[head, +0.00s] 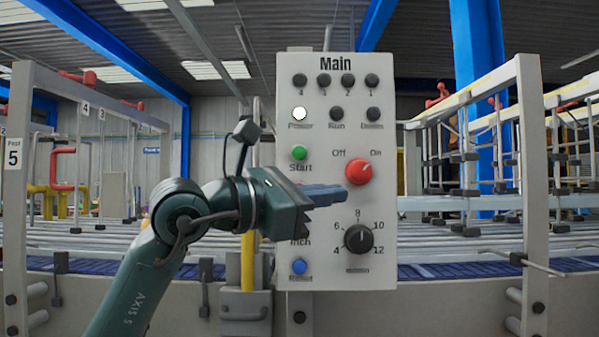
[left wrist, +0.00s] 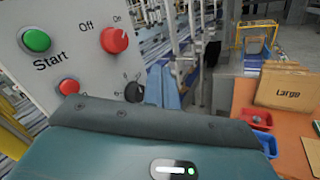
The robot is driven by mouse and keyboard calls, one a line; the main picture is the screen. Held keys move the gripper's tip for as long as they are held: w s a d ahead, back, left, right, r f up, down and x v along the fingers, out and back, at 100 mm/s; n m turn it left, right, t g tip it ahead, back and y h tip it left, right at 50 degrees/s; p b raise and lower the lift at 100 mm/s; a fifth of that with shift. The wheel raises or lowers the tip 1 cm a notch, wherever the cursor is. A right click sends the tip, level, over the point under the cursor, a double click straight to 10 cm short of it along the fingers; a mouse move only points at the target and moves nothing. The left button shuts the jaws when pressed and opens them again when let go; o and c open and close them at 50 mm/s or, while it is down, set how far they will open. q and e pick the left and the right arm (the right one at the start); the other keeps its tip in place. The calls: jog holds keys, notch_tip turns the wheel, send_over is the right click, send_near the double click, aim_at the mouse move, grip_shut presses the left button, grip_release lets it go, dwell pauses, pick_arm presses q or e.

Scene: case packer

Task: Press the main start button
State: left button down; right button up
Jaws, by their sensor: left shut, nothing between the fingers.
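The control panel (head: 325,225), headed "Main", faces me in the head view. Its green Start button (head: 299,152) is in full view at the panel's left side; it also shows at the upper left of the left wrist view (left wrist: 36,41). My left gripper (head: 345,197) is shut and empty, its blue-grey fingers (left wrist: 163,88) pointing right across the panel, below and right of the Start button. They look apart from the button. The gripper hides part of the panel below Start, where the left wrist view shows a red button (left wrist: 68,87). My right gripper is not in view.
A red Off/On knob (head: 358,172) sits just above my fingertips, its mark seemingly toward On. A black dial (head: 358,238) and a blue button (head: 299,267) are lower. The white Power lamp (head: 299,114) is lit. Railed conveyors flank the panel.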

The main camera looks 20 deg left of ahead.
aim_at(299, 153)
pick_arm(q)
jog(key=s+a+r+t+y, duration=0.1)
jog(key=a+r+t+y, duration=0.2)
jog(key=r, duration=0.4)
jog(key=shift+s+a+n+t+y, duration=0.15)
jog(key=shift+a+n+t+y, duration=0.25)
jog(key=shift+a, duration=0.6)
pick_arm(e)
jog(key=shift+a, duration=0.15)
